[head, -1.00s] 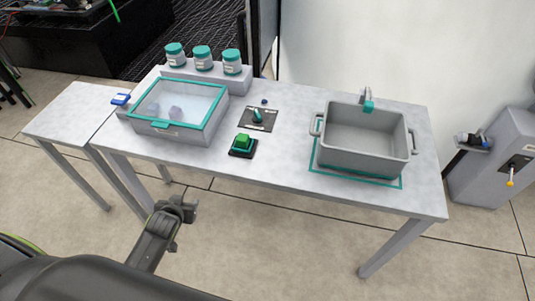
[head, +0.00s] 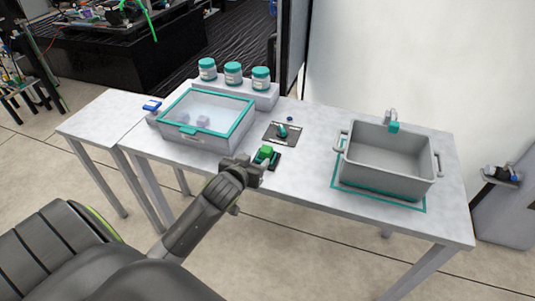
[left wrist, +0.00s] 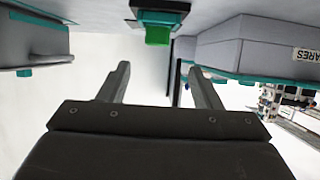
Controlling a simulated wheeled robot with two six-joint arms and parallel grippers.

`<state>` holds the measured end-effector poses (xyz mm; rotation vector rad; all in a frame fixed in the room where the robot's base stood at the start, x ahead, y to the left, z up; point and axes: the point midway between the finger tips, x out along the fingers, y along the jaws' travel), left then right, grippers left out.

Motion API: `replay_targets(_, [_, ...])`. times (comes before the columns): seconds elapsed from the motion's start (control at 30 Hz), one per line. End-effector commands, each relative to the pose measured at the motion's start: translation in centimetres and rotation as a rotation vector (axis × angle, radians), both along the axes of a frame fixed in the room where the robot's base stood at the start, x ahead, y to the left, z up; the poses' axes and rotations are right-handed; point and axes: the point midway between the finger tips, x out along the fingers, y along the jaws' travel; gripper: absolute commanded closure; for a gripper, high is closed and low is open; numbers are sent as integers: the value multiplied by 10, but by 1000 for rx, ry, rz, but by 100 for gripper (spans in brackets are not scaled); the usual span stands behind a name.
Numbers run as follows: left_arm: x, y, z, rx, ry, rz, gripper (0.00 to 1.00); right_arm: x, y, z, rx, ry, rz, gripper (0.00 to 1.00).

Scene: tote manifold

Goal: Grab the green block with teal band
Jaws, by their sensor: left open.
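The green block (head: 266,151) sits on a small dark base (head: 273,163) near the table's front edge, between the clear-lidded box and the grey tote. In the left wrist view the green block (left wrist: 158,36) shows beside a dark piece with a teal band (left wrist: 160,16). My left gripper (head: 259,168) is just in front of the block in the head view and partly covers its base. In the left wrist view its two fingers (left wrist: 160,68) are spread with nothing between them, and the block shows beyond the tips. My right gripper is not in view.
The teal-framed box (head: 205,118) stands left of the block. Several teal-lidded jars (head: 233,74) stand on a ledge behind. A dark plate with a teal knob (head: 282,132) is just behind the block. The grey tote (head: 388,175) stands right, with clear table between.

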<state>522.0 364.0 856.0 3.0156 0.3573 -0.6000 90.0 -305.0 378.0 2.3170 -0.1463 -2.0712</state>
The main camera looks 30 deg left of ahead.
Motion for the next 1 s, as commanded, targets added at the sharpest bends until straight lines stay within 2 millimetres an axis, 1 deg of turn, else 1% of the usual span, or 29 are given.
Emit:
replay_targets(0.03, [9,2,-3,0,1,1,42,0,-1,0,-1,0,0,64])
replay_targets(0.1, [19,4,-8,0,0,0,42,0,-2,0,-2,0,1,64])
replay_targets(0.3, [43,10,-19,0,1,1,42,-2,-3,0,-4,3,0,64])
replay_targets(0.63, [60,13,-26,0,1,0,42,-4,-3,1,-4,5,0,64])
replay_targets(0.9, [88,16,-41,1,1,1,42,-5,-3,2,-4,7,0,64])
replay_targets(1.0, [95,18,-44,1,1,0,42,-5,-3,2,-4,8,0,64])
